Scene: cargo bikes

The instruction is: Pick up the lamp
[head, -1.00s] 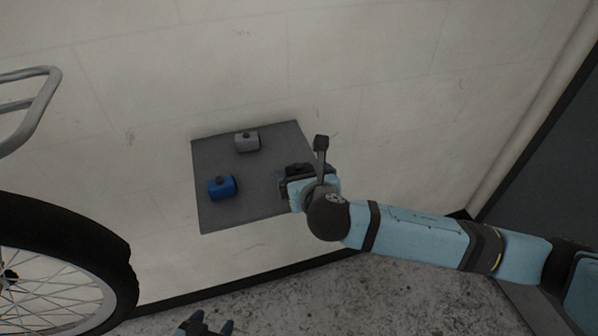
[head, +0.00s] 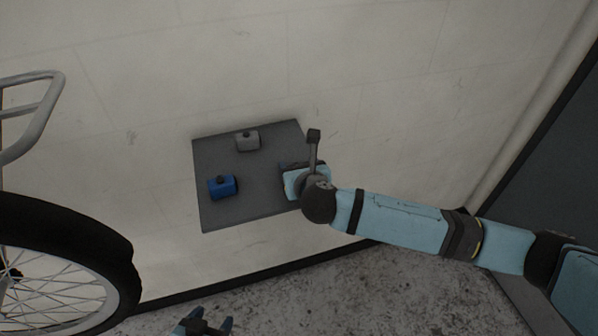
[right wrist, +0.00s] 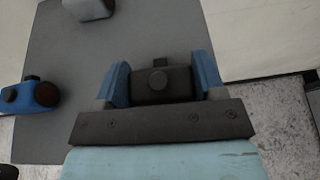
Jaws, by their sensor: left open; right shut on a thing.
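A black lamp (right wrist: 165,88) with a round knob sits between the two blue fingers of my right gripper (right wrist: 161,76) in the right wrist view. The gripper is shut on it. In the head view my right gripper (head: 290,181) is over the right side of a grey board (head: 254,210) and hides the black lamp. A blue lamp-like unit (head: 222,187) and a grey one (head: 247,141) stand on the board, apart from the gripper. My left gripper (head: 206,326) is open and empty at the bottom edge of the head view, partly cut off.
A pale wall (head: 390,90) lies behind the board. A bike wheel (head: 110,265) and a grey metal tube frame (head: 42,118) are at the left. A dark panel (head: 545,180) stands at the right. Speckled floor (head: 370,295) shows below and is clear.

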